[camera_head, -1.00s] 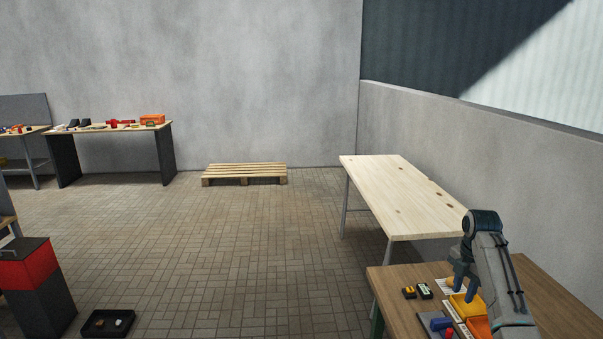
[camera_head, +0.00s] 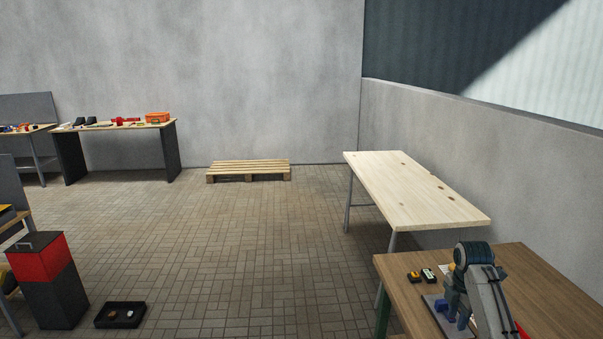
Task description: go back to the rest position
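My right arm comes in at the lower right, over the brown wooden table (camera_head: 545,290). Its gripper (camera_head: 455,308) hangs low over the table beside a small blue item (camera_head: 441,305) on a grey plate. The fingers are small and partly covered by my arm, so I cannot tell whether they are open or shut, or hold anything. My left gripper is not in view.
A pale wooden table (camera_head: 410,190) stands beyond the brown one. A pallet (camera_head: 249,168) lies by the back wall. A black tray (camera_head: 103,323) with small items is on the floor, next to a red and black bin (camera_head: 42,270). The middle floor is clear.

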